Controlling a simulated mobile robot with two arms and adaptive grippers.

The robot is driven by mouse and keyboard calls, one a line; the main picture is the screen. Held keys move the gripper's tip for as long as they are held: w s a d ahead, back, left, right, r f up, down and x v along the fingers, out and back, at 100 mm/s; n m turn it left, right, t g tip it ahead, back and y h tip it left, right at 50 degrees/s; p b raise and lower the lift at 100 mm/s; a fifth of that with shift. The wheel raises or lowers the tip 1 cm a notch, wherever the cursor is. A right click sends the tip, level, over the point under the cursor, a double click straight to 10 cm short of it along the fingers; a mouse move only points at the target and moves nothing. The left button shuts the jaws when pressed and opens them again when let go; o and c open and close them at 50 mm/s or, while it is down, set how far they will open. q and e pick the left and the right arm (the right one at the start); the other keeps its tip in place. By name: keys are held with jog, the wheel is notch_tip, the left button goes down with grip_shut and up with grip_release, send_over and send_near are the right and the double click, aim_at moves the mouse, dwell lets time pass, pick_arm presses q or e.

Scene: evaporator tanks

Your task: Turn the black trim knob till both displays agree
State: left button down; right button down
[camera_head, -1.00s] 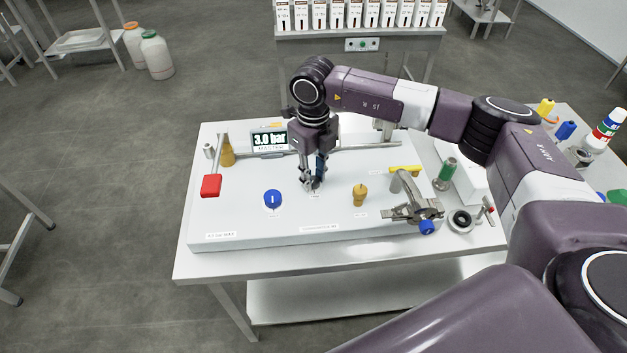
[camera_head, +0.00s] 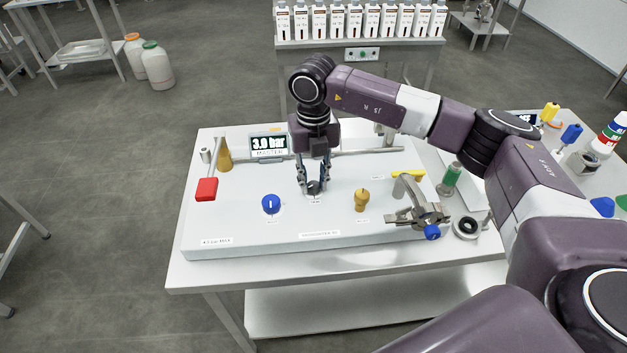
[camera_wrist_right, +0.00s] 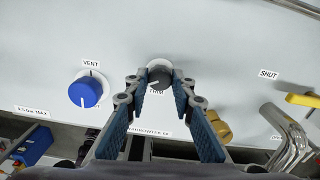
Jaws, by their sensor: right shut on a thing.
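The fingers partly hide the knob in the head view. The MASTER display (camera_head: 268,144) at the panel's back reads 3.0 bar. I cannot make out a second reading. My left gripper is not in view.
A blue vent knob (camera_head: 271,204) is left of my gripper and a brass knob (camera_head: 362,200) right of it. The front panel strip is clear.

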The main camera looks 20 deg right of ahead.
aim_at(314, 184)
jog(key=shift+w+r, duration=0.1)
jog(key=c, duration=1.7)
grip_release()
jog(key=shift+o, duration=0.2)
notch_tip(314, 184, up, 12)
